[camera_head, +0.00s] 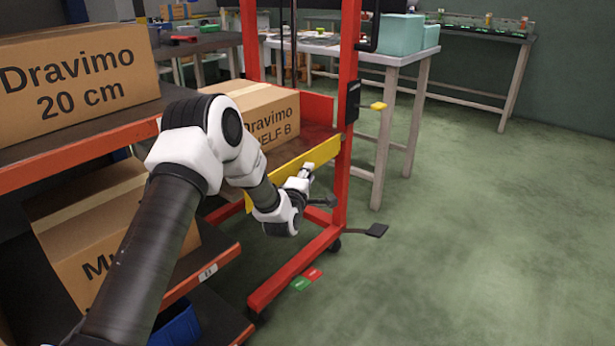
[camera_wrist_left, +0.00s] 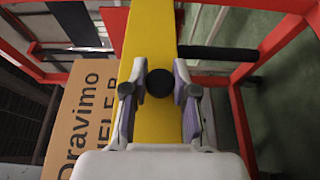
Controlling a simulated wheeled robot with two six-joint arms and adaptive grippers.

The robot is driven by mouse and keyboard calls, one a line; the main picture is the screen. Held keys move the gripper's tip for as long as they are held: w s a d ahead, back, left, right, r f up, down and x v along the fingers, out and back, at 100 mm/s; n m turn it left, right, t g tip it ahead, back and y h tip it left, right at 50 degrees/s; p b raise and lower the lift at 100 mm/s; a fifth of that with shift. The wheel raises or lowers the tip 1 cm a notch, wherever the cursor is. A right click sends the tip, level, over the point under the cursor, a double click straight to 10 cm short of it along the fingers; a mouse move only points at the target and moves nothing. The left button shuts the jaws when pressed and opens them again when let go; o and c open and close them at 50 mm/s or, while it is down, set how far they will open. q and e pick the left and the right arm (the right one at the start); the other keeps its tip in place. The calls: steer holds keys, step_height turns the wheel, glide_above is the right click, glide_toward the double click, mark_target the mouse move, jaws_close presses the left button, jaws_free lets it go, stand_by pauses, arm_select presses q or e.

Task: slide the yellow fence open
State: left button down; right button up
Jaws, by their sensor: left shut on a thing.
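The yellow fence (camera_head: 315,157) is a flat bar along the front edge of the red lift cart's shelf. In the left wrist view the fence (camera_wrist_left: 152,35) runs up the middle of the picture. A round black knob (camera_wrist_left: 160,83) sits on it. My left gripper (camera_wrist_left: 160,90) is shut on the knob, with a finger on each side of it. In the head view my left gripper (camera_head: 308,172) is at the fence's front face, partly hidden by its own wrist. My right gripper is not in view.
A Dravimo shelf box (camera_head: 268,112) stands behind the fence on the cart. A red upright post (camera_head: 345,130) is right of the gripper. A larger Dravimo box (camera_head: 75,80) is on the red shelf at left. Green floor on the right is open.

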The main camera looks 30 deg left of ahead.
mark_target(307, 159)
arm_select(q)
step_height(307, 159, up, 5)
steer(key=shift+w+r+p, duration=0.1)
steer(key=shift+p, duration=0.9)
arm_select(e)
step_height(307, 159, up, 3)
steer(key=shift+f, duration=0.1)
arm_select(q)
steer(key=c, duration=0.9)
jaws_free()
steer(key=shift+f, duration=0.2)
steer(key=v, duration=1.2)
steer(key=shift+r, duration=0.1)
